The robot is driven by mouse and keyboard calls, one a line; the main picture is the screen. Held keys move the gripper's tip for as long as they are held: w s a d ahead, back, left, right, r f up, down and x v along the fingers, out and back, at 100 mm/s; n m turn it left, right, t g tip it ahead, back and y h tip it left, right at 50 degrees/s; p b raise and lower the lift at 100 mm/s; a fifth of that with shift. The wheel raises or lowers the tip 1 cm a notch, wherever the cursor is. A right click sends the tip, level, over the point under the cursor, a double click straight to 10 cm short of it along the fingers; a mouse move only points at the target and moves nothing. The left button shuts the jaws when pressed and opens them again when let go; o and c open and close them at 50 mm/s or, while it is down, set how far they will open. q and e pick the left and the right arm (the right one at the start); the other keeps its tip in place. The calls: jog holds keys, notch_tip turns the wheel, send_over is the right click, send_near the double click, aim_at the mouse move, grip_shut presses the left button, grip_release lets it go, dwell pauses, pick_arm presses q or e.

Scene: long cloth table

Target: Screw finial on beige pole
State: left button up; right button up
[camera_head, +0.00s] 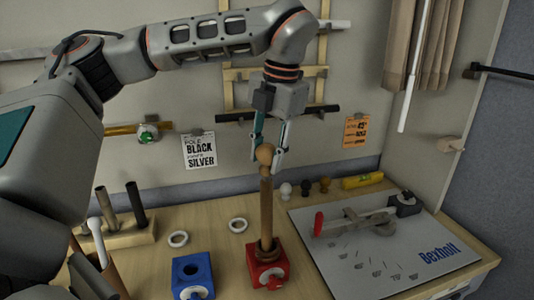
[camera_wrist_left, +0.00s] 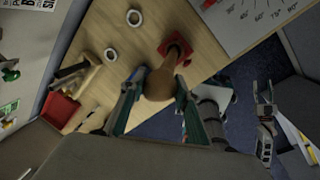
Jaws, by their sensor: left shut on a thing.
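The beige pole (camera_head: 266,208) stands upright in the red clamp block (camera_head: 267,265) on the table. A round light-brown wooden finial (camera_head: 265,155) sits at its top end. My left gripper (camera_head: 268,150) points down from above and is shut on the finial. In the left wrist view the finial (camera_wrist_left: 159,84) lies between the two fingers, with the red block (camera_wrist_left: 175,48) beyond it. The joint between finial and pole is too small to judge.
A blue clamp block (camera_head: 193,276) stands left of the red one. White rings (camera_head: 238,225) lie behind the blocks. A rack (camera_head: 124,238) holds several poles at the left. Small finials (camera_head: 305,188) stand by the wall. A grey board (camera_head: 385,248) with a red-handled tool (camera_head: 319,223) lies right.

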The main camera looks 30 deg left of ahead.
pick_arm(q)
jog(key=shift+f, duration=0.6)
dwell(0.7)
jog(key=o, duration=1.2)
